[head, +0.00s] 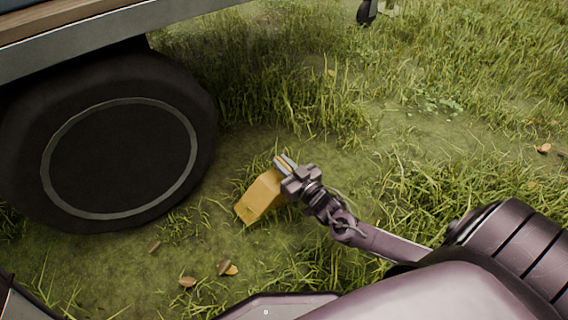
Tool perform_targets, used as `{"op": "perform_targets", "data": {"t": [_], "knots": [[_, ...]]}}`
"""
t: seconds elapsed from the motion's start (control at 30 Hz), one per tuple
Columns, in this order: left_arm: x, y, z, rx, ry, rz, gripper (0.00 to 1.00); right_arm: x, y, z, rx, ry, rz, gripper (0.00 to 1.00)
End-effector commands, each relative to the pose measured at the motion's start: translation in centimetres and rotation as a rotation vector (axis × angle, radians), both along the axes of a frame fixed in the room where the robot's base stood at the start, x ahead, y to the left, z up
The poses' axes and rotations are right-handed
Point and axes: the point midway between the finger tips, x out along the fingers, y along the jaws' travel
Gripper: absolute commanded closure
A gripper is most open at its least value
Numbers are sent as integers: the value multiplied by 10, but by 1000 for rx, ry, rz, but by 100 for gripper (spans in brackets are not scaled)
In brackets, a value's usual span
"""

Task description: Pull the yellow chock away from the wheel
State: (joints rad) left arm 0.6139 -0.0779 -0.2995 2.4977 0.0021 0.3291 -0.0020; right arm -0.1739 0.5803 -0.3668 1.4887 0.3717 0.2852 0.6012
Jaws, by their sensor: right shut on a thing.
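The yellow chock (261,197) is a wedge-shaped block on or just above the grass, right of the wheel. A gap of bare ground and grass separates it from the wheel. The black wheel (119,155) with a grey ring stands under the vehicle at the left. My right gripper (284,166) is shut on the upper right end of the chock. I cannot tell whether the chock touches the ground. My left gripper is not in view.
The vehicle's bed (110,28) overhangs the wheel at the upper left. Several dry leaves (224,267) lie on the ground below the chock. Open grass lies to the right and behind. A small dark wheel (367,11) shows at the top.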

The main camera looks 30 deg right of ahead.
Motion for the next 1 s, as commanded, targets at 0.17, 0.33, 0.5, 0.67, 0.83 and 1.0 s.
{"op": "perform_targets", "data": {"t": [0.17, 0.33, 0.5, 0.67, 0.83, 1.0], "knots": [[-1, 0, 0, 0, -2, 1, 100, 0, 0, -1, 0, 1, 0, 67], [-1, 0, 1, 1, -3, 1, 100, 0, 0, 0, -1, 1, 0, 60], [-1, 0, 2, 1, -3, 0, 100, -1, 0, 0, 0, 1, 0, 60], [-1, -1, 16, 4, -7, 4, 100, -19, -2, 3, -1, 5, -1, 60], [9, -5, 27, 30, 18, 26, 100, -49, -6, 4, -1, 5, -1, 60], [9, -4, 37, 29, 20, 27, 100, -71, -8, 2, 0, 2, -2, 60]]}}
